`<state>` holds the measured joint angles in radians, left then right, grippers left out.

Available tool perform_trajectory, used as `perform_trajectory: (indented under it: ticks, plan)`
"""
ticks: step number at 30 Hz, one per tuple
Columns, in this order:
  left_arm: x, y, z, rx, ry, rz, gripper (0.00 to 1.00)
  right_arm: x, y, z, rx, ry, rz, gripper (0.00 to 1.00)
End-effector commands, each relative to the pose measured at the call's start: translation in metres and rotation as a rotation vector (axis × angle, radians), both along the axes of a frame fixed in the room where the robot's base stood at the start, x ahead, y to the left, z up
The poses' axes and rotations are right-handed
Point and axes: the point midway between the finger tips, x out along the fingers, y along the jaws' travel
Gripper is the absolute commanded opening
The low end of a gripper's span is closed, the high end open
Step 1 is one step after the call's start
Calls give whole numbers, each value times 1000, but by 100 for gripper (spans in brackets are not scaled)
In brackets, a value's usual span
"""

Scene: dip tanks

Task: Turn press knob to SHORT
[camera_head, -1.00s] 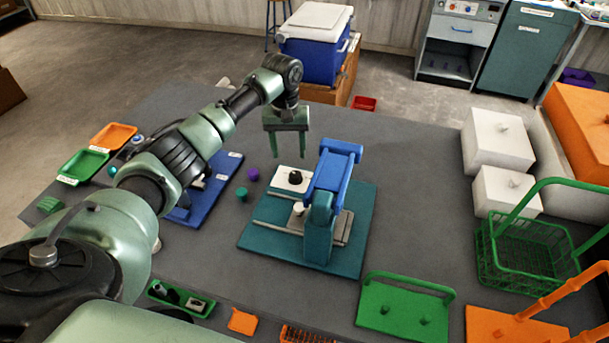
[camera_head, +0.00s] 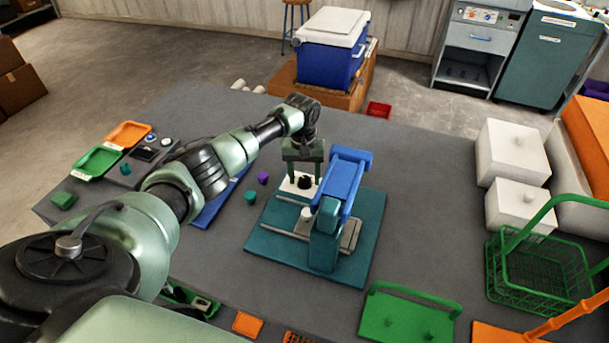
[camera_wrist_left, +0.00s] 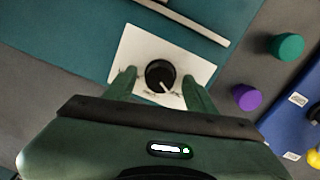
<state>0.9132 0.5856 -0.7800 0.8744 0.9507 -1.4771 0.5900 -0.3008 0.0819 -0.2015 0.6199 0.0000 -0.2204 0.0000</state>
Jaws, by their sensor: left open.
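The press (camera_head: 327,225) has a blue arm over a teal base and stands on the grey table. Its black knob (camera_head: 304,182) sits on a white plate at the back left of the base. In the left wrist view the knob (camera_wrist_left: 160,75) is round with a pale pointer line aimed to the lower right; the plate's lettering is too small to read. My left gripper (camera_head: 305,179) is open and points down at the plate. In the left wrist view its fingers (camera_wrist_left: 159,86) stand either side of the knob, apart from it. My right gripper is not in view.
The blue press arm stands close to the right of my left gripper. Purple (camera_head: 263,177) and teal (camera_head: 250,197) pieces lie left of the base. White boxes (camera_head: 513,147) and a green basket (camera_head: 537,265) are at the right. A cooler (camera_head: 333,62) stands beyond the table.

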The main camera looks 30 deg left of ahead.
Motion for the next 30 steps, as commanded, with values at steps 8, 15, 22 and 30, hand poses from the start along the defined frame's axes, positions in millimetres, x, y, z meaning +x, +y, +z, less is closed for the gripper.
perform_trajectory:
  ticks: [8,15,22,30]
  plan:
    - [0,0,0,1,1,1,0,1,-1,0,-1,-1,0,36]
    - [0,0,0,0,0,-17,0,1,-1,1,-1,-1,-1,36]
    - [0,0,1,-1,0,-116,0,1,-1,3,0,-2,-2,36]
    - [1,0,1,-1,-2,-343,0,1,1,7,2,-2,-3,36]
